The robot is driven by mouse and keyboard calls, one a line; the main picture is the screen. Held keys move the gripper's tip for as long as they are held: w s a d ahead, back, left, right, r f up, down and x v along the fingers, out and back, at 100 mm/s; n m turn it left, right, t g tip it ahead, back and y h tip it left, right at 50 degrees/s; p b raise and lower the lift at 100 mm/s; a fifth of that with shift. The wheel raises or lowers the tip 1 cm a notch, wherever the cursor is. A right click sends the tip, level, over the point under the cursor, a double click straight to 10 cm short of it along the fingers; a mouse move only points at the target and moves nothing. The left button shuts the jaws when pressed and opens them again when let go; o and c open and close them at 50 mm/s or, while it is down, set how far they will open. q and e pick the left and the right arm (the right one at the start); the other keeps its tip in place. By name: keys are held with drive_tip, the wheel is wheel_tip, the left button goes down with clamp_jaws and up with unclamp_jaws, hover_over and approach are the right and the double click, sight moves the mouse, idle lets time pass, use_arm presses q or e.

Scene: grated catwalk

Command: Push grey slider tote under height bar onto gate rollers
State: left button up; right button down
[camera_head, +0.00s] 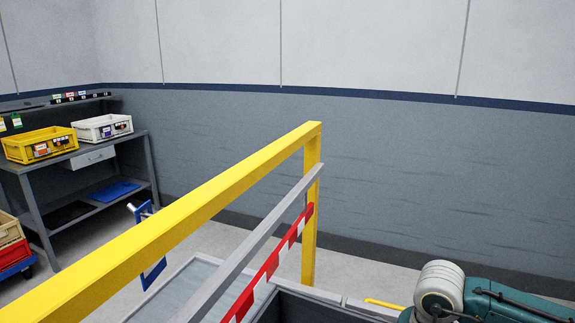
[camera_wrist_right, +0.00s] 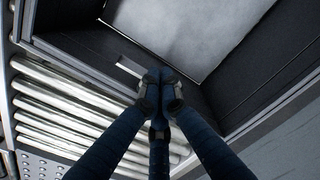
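The grey tote (camera_head: 312,308) shows at the bottom of the head view, partly cut off, close to the red-and-white height bar (camera_head: 268,268). In the right wrist view its dark wall (camera_wrist_right: 75,40) and a pale flat surface inside show. Metal rollers (camera_wrist_right: 55,98) lie beside it on the left. My right gripper (camera_wrist_right: 158,88) has its dark fingertips together, at or just over the tote's near edge beside a small light grey piece (camera_wrist_right: 130,67). I cannot tell whether they touch it. In the head view only my right arm shows, at bottom right. My left gripper is out of view.
A yellow frame (camera_head: 170,232) with a grey rail (camera_head: 255,240) crosses the head view. A blue item (camera_head: 153,275) shows behind it. At left, a workbench (camera_head: 85,160) holds a yellow crate (camera_head: 40,145) and a white crate (camera_head: 102,128). A grey wall closes the back.

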drive_tip(key=s+d+b, duration=0.4)
drive_tip(key=s+d, duration=0.1)
drive_tip(key=d, duration=0.7)
drive_tip(key=shift+s+d+b, duration=0.15)
drive_tip(key=shift+d+b, duration=0.15)
drive_tip(key=shift+b, duration=0.05)
idle(1.2)
wheel_tip(320, 180, up, 8)
drive_tip(key=p, duration=0.5)
idle(0.5)
